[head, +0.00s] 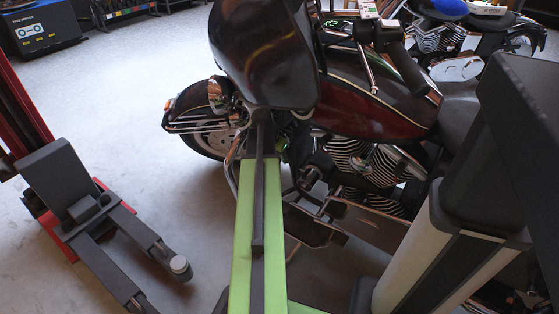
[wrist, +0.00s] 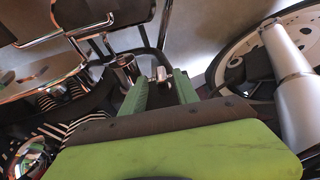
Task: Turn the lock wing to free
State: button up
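In the wrist view my gripper (wrist: 161,84) shows as two green fingers with a dark gap between them; they stand apart. A small pale metal piece (wrist: 161,74) shows at the far end of the gap. I cannot tell whether it is the lock wing, or whether the fingers touch it. No lock wing can be made out in the head view. There my green arm reaches forward toward the dark red motorcycle (head: 375,108), and the gripper itself cannot be made out.
Chrome and black motorcycle parts crowd the left of the wrist view; a wheel (wrist: 245,50) is at the right. In the head view a red and dark grey lift (head: 75,195) stands at left, and another motorcycle (head: 455,35) is behind. Grey floor (head: 120,90) is open at upper left.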

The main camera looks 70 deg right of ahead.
jog(key=shift+f, duration=0.1)
jog(key=shift+s, duration=0.1)
grip_shut()
jog(key=shift+d, duration=0.5)
jog(key=shift+s+a, duration=0.1)
jog(key=shift+a, duration=0.3)
jog(key=t+h+b, duration=0.1)
jog(key=t+b, duration=0.3)
jog(key=b, duration=0.1)
jog(key=s+f+m+t+h+b, duration=0.1)
jog(key=t+b, duration=0.3)
jog(key=b, duration=0.2)
jog(key=t+h+b, duration=0.2)
jog(key=t+b, duration=0.3)
jog(key=shift+s+a+f, duration=0.25)
jog(key=shift+s+f, duration=0.15)
jog(key=shift+d+r+m, duration=0.1)
jog(key=shift+r+m, duration=0.1)
jog(key=shift+m, duration=0.1)
